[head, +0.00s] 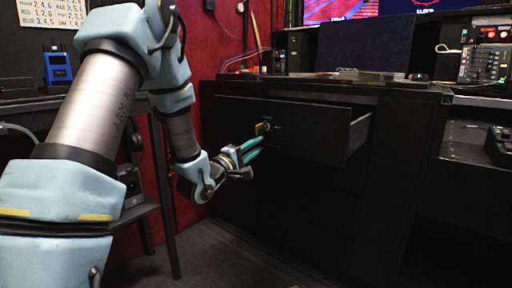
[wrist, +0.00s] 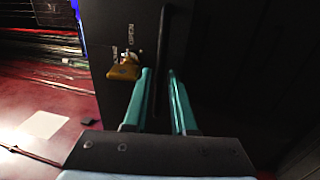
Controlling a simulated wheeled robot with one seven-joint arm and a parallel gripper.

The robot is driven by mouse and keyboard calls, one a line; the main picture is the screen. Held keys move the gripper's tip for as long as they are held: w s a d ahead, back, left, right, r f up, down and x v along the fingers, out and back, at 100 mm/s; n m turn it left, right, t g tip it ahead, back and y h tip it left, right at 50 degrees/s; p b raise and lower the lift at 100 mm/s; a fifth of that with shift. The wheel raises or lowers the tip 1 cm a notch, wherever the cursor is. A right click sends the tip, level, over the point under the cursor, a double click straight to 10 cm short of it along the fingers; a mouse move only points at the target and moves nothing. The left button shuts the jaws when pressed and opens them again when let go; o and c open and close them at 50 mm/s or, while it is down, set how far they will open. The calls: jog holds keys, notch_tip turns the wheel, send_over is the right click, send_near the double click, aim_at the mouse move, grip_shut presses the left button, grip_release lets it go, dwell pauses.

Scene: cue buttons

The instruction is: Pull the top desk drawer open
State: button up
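The top desk drawer (head: 315,132) is black and stands pulled out from the desk, with its side wall showing in the head view. My gripper (head: 259,147) is at the left part of the drawer front, just below a yellow tag. In the wrist view, the teal fingers of my gripper (wrist: 160,72) are apart. A dark bar-like handle (wrist: 163,40) runs along the drawer front and reaches down between the fingertips. I see no clear contact between fingers and handle. The handle is not clearly visible in the head view.
The yellow tag (wrist: 123,70) by a lock sits close beside the fingers; it also shows in the head view (head: 262,128). The black desk (head: 390,170) has dark fronts below the drawer. A side table (head: 150,207) stands at left. The floor (head: 240,255) before the desk is clear.

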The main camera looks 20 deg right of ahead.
jog(key=v, duration=1)
jog(key=shift+s+a+p, duration=0.2)
jog(key=shift+a+p, duration=0.15)
jog(key=shift+w+f, duration=0.1)
jog(key=shift+f, duration=0.05)
